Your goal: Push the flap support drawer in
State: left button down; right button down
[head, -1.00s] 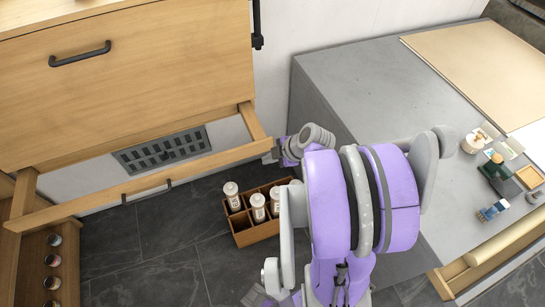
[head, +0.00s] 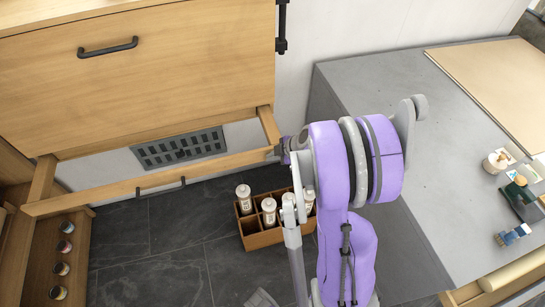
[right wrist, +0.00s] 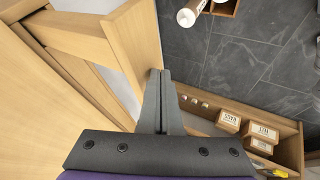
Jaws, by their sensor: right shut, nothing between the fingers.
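The flap support drawer is a pale wooden frame pulled out under the large cabinet flap (head: 150,70). Its front rail (head: 110,197) carries a dark handle (head: 160,187) in the head view, and a side piece (head: 268,124) runs back to the cabinet. My right gripper (head: 284,152) is at the right end of that rail, partly hidden by my purple wrist. In the right wrist view, the shut, empty fingers (right wrist: 161,78) are right beside the drawer's wood (right wrist: 139,45). I cannot tell whether they touch it. My left gripper is not in view.
A wooden crate with white bottles (head: 262,239) stands on the dark floor below the rail. An open lower drawer with jars (head: 45,270) is at left. A grey-topped counter (head: 400,90) is at right. The right wrist view shows small boxes in an open drawer (right wrist: 292,150).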

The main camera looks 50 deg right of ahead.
jog(key=w+d, duration=0.3)
jog(key=w, duration=0.2)
jog(key=w+d, duration=0.4)
jog(key=w, duration=0.1)
jog(key=w+d, duration=0.3)
jog(key=w, duration=0.3)
jog(key=shift+d, duration=0.4)
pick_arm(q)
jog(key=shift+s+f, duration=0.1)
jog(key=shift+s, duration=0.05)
pick_arm(e)
jog(key=shift+w+d+r, duration=0.1)
jog(key=shift+w+d, duration=0.05)
